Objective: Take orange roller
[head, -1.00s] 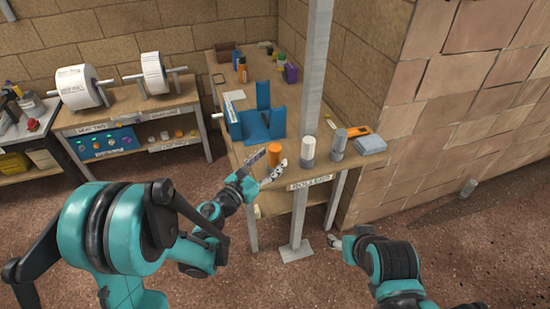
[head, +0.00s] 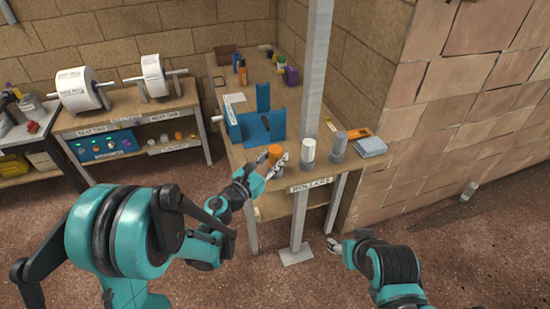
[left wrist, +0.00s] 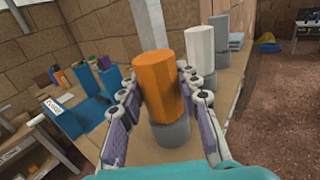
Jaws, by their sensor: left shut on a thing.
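The orange roller (head: 274,151) stands upright at the front of the wooden table, with a grey lower part. In the left wrist view the orange roller (left wrist: 159,84) is large and central, with its grey base (left wrist: 171,131) below. My left gripper (head: 268,160) has its fingers on both sides of the roller and is shut on it. The same gripper shows in the left wrist view (left wrist: 158,95). My right gripper (head: 334,245) is low at the right, away from the table; its fingers are too small to read.
A white roller (head: 308,148) and a grey roller (head: 339,143) stand to the right of the orange one. A metal post (head: 317,70) rises close by. A blue stand (head: 262,122) is behind. A label reading ROLLERS (head: 311,185) is on the table's front edge.

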